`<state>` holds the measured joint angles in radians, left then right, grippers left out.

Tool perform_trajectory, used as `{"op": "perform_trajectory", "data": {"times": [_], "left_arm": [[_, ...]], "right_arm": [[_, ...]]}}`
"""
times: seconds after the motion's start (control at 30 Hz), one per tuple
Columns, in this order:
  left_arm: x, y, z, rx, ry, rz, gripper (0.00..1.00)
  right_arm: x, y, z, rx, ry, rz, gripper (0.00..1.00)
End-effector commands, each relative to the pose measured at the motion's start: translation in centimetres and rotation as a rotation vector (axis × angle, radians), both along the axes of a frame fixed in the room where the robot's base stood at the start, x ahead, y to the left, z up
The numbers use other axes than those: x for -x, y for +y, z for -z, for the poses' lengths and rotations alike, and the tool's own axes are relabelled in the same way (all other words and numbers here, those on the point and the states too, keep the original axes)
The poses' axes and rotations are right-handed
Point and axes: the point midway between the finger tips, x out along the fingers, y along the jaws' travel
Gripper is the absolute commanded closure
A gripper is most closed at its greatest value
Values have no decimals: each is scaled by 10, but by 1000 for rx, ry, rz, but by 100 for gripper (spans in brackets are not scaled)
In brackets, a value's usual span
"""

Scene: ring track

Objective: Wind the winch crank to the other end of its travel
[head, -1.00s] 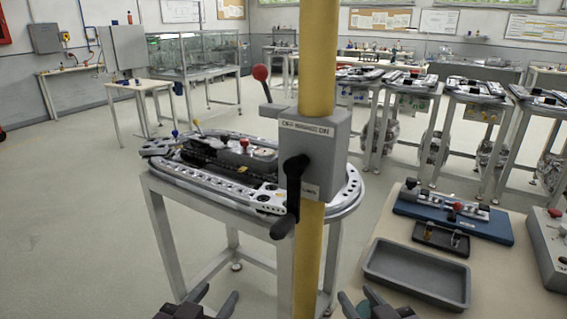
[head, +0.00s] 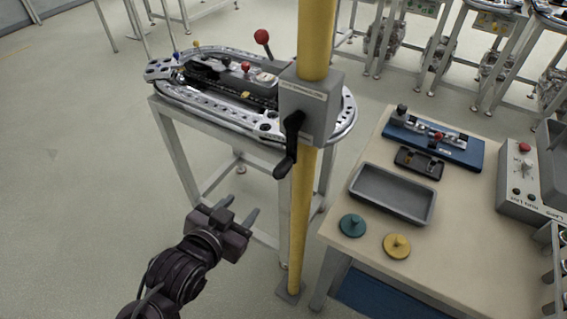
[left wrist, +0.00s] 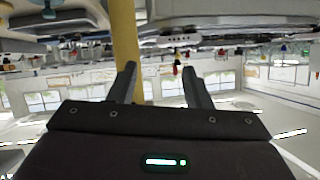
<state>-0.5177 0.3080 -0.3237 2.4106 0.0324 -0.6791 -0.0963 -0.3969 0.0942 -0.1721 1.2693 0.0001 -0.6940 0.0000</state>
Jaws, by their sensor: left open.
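The winch crank (head: 292,138) is a black arm on the front of a grey box (head: 323,112) clamped to a yellow post (head: 303,215). It slants down and slightly left to a dark grip at its lower end. My left gripper (head: 241,209) is open and empty, below and left of the crank's grip, clear of it and of the post. The left wrist view shows its two fingers apart (left wrist: 159,68) with nothing between them. The post (left wrist: 126,40) is behind the left finger there; I cannot make out the crank in that view. My right gripper is not in view.
A red-knobbed lever (head: 262,38) sticks up left of the box. A ring track (head: 210,107) on a metal stand is behind it. At right, a table (head: 470,235) bears a grey tray (head: 400,207), a teal disc (head: 352,225) and a yellow disc (head: 397,246). The left floor is open.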

Motion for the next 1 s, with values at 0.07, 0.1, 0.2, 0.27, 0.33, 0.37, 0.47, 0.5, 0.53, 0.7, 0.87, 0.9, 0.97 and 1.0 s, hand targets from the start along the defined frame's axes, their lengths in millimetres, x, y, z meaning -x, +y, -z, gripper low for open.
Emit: {"op": "perform_trajectory", "data": {"times": [0.07, 0.1, 0.2, 0.27, 0.33, 0.37, 0.47, 0.5, 0.53, 0.7, 0.87, 0.9, 0.97, 1.0], "left_arm": [[-2, -14, -14, 22, -101, 46, 55], [-3, -20, -21, 36, -150, 67, 55], [-1, -33, -38, 66, -259, 112, 55], [0, -39, -46, 81, -312, 133, 55], [2, -44, -53, 97, -359, 151, 55], [3, -46, -55, 103, -373, 158, 55], [5, -50, -60, 115, -406, 170, 55], [4, -51, -61, 117, -413, 171, 55], [2, -52, -62, 118, -414, 172, 55], [-15, -62, -65, 120, -419, 172, 55], [-39, -75, -65, 119, -417, 171, 55], [-44, -78, -65, 118, -417, 171, 55], [-50, -82, -64, 118, -416, 171, 55], [-54, -84, -64, 118, -416, 171, 55]], "right_arm": [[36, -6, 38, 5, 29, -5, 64], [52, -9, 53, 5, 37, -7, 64], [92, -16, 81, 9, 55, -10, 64], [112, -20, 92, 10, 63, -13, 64], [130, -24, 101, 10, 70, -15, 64], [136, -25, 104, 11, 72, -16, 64], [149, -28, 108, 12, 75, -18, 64], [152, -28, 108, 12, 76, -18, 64], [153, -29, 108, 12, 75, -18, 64], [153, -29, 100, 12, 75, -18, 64], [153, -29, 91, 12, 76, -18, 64], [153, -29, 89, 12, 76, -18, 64], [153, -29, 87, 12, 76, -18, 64], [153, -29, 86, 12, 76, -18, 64]]}}
